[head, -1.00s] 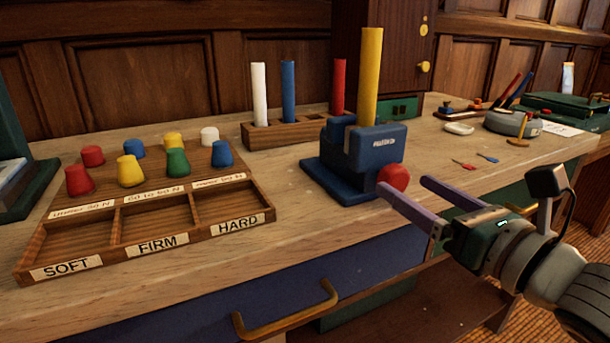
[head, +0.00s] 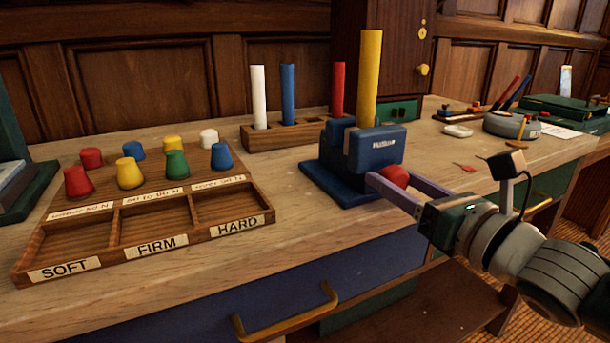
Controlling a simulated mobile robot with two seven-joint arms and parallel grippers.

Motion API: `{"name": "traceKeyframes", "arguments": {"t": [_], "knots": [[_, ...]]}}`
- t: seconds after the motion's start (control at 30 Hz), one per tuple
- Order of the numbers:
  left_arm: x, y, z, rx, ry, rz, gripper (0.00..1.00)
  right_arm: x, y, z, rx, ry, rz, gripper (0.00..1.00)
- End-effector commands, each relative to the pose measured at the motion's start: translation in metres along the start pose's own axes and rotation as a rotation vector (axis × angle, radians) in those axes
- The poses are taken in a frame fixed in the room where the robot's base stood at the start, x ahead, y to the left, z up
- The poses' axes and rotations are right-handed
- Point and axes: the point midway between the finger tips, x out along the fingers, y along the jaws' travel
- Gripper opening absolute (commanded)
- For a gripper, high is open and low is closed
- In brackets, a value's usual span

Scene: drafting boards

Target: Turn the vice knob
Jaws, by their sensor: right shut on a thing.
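A blue vice (head: 372,150) stands on the workbench, with a yellow rod (head: 369,78) upright in its jaws. Its red round knob (head: 396,175) sticks out at the front right side. My right gripper (head: 393,180) comes in from the right with its two purple fingers on either side of the knob. It is shut on the knob, and the near finger covers the knob's lower part. My left gripper is not in view.
A wooden tray (head: 190,231) marked SOFT, FIRM and HARD holds several coloured pegs at left. Behind, a wooden rack (head: 288,134) holds white, blue and red rods. A grey round object (head: 511,124) and small tools lie at right. A brass handle (head: 287,315) juts from the bench front.

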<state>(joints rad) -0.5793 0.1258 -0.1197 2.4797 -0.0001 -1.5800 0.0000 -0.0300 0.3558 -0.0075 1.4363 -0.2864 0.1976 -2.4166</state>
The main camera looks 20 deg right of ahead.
Motion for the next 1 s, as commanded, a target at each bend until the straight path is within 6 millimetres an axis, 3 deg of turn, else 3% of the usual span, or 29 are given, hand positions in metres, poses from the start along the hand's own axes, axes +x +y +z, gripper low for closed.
{"name": "traceKeyframes", "arguments": {"t": [0.03,0.37,0.67,1.0], "knots": [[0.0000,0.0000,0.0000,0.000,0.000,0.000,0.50,-0.0001,0.0001,-0.0001,0.000,0.000,0.000,0.40],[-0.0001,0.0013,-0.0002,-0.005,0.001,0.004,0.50,-0.0001,0.0002,-0.0001,0.000,0.000,0.001,0.03],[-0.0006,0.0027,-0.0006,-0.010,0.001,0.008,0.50,-0.0001,0.0001,0.0001,0.036,0.000,0.000,0.02],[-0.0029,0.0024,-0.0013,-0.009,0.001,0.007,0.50,-0.0001,-0.0010,-0.0001,0.252,0.001,-0.001,0.02]]}}
